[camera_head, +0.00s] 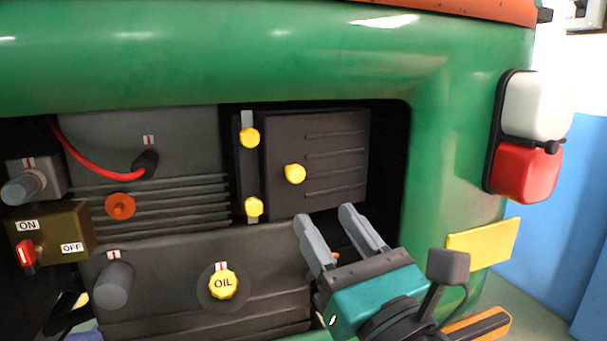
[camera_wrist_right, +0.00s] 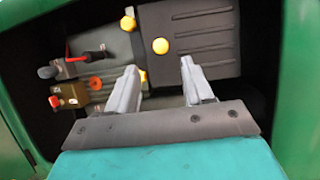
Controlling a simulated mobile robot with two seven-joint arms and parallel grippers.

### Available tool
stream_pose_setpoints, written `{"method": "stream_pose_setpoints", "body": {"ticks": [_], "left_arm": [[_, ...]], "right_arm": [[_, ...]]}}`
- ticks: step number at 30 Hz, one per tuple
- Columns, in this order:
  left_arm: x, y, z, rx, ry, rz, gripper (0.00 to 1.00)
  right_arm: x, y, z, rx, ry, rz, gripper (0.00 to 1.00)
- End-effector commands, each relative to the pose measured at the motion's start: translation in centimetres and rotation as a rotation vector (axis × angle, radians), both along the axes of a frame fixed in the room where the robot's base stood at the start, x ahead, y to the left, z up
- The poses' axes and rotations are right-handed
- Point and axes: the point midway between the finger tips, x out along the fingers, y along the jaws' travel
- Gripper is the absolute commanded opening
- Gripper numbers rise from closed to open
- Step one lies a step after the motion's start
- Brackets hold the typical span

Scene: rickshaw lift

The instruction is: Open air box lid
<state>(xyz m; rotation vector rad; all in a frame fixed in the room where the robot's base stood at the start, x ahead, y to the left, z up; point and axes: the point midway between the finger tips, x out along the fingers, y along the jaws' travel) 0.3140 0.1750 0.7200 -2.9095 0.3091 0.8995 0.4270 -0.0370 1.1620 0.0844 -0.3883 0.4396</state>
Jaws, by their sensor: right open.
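The air box lid (camera_head: 335,160) is a dark grey ribbed panel at the upper right of the engine bay, and it appears shut. A yellow knob (camera_head: 295,174) sits on its left part, and two yellow knobs (camera_head: 250,138) and (camera_head: 254,207) sit along its left edge. My right gripper (camera_head: 322,222) is open and empty, below the lid and apart from the knobs in the picture. In the right wrist view, the lid (camera_wrist_right: 190,40) and its middle knob (camera_wrist_right: 160,46) lie beyond the open fingers (camera_wrist_right: 158,85). My left gripper is not in view.
The green body (camera_head: 440,130) frames the bay. Left of the lid are a grey engine block (camera_head: 150,225) with a yellow OIL cap (camera_head: 223,284), a red cable (camera_head: 85,160) and an ON/OFF switch box (camera_head: 50,235). A white and red lamp (camera_head: 527,135) juts out at right.

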Motion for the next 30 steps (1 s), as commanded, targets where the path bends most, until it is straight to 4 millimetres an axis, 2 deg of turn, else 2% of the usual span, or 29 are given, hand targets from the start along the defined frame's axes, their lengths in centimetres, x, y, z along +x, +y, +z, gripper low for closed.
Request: {"method": "stream_pose_setpoints", "body": {"ticks": [1, 6, 12, 18, 26, 30], "left_arm": [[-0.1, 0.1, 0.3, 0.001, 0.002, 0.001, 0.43], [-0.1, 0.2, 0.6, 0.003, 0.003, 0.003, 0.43], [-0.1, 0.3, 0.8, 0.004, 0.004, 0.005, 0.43], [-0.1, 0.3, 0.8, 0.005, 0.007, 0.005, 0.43], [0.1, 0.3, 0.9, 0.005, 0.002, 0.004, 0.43], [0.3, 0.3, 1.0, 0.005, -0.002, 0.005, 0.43]], "right_arm": [[1.0, 0.5, 0.8, 0.002, -0.003, -0.001, 0.51], [4.0, 1.9, 2.0, 0.002, -0.001, -0.001, 0.51], [6.5, 3.1, 3.0, 0.002, 0.001, 0.0, 0.51], [7.4, 3.5, 3.4, 0.002, 0.002, 0.0, 0.51], [7.5, 3.5, 3.4, 0.002, 0.002, 0.0, 0.51], [7.5, 3.5, 3.4, 0.002, 0.002, 0.0, 0.38]]}}
